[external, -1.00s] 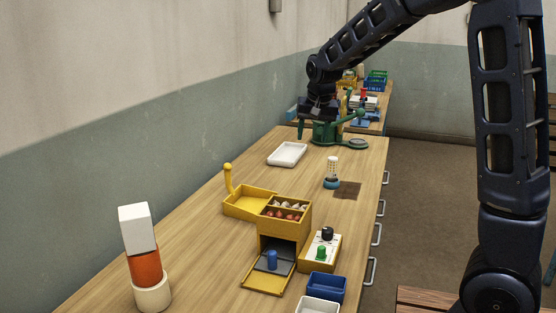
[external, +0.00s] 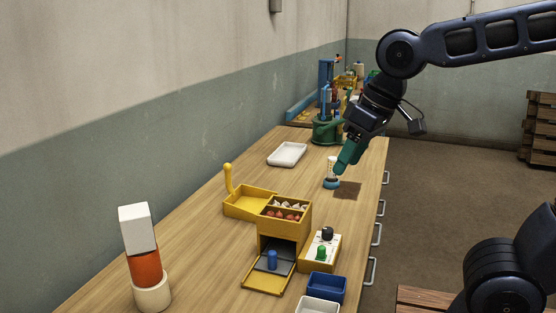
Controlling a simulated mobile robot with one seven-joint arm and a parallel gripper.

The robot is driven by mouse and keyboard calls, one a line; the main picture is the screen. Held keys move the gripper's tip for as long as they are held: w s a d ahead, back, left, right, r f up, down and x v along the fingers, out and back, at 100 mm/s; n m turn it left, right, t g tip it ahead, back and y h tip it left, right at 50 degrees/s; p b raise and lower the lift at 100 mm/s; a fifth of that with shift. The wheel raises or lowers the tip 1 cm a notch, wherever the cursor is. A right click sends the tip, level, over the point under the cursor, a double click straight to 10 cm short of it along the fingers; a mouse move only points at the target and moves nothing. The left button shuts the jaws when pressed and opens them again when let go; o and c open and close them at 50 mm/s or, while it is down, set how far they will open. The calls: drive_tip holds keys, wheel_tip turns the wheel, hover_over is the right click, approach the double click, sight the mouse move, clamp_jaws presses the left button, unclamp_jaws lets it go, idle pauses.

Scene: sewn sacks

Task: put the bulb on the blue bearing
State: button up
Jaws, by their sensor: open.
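A small pale upright piece (external: 331,164), which looks like the bulb, stands on a low blue round piece (external: 331,184), which looks like the blue bearing. They are on the wooden table, left of a dark brown square patch. My gripper (external: 345,163) has green fingers and is open. It points down and left, at the right side of the pale piece, and partly covers it. I cannot tell whether the fingers touch it.
A white tray (external: 287,154) lies farther back. In front are a yellow tray (external: 247,207), a yellow box (external: 284,229), a knob panel (external: 319,252) and a blue bin (external: 326,287). A stacked tower (external: 144,262) stands at the left.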

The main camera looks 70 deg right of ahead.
drive_tip(key=s+a+f+n, duration=0.1)
drive_tip(key=s+a+n, duration=0.1)
drive_tip(key=s+a, duration=0.3)
drive_tip(key=shift+s+a+f+n, duration=0.15)
drive_tip(key=shift+s+f+n, duration=0.25)
drive_tip(key=shift+s, duration=0.65)
